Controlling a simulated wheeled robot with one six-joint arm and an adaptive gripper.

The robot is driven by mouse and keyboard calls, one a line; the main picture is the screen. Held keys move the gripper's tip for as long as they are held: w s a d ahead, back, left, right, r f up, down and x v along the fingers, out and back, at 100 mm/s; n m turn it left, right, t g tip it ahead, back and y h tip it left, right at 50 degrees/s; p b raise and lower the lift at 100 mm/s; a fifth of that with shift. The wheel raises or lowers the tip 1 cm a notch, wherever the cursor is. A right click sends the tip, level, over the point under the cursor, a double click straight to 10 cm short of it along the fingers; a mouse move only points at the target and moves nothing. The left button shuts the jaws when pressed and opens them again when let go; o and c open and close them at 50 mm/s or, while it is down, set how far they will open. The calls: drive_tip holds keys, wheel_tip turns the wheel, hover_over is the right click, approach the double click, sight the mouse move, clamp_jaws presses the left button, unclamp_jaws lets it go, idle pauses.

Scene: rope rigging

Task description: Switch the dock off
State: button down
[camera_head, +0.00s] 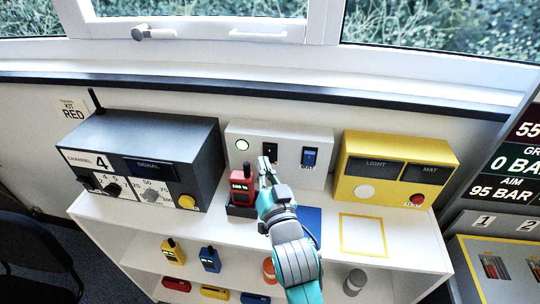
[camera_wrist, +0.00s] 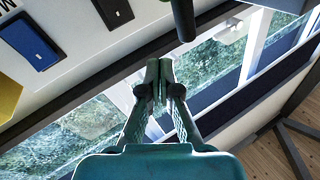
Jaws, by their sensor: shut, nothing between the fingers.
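A white box (camera_head: 290,143) stands at the back of the shelf top. My gripper (camera_head: 264,164) is shut and empty, just in front of the white box near the black switch; contact cannot be told. In the wrist view the shut fingertips (camera_wrist: 159,72) lie below the black switch (camera_wrist: 114,12), with the blue switch (camera_wrist: 30,38) at left.
A dark channel box (camera_head: 140,155) stands left and a yellow box (camera_head: 393,170) with LIGHT and MAT panels stands right. A blue mat and a yellow-outlined square (camera_head: 363,236) lie on the shelf top. Several handsets stand on the lower shelf. A window runs behind.

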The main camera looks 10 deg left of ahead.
sight(269, 153)
drive_tip(key=shift+w+d+f, duration=0.1)
drive_tip(key=shift+w+f, duration=0.6)
drive_tip(key=shift+w, duration=0.45)
drive_tip(key=shift+w+a+f, duration=0.1)
drive_tip(key=shift+w+f, duration=0.6)
drive_tip(key=shift+w, duration=0.5)
drive_tip(key=shift+w+d+f, duration=0.1)
drive_tip(key=shift+w+f, duration=0.6)
drive_tip(key=shift+w, duration=0.45)
drive_tip(key=shift+w+f, duration=0.1)
drive_tip(key=shift+w, duration=0.1)
drive_tip(key=shift+w+f, duration=0.1)
drive_tip(key=shift+w, duration=0.05)
drive_tip(key=shift+w+d+f, duration=0.15)
drive_tip(key=shift+w+f, duration=0.05)
drive_tip(key=shift+w, duration=0.3)
drive_tip(key=shift+w+f, duration=0.1)
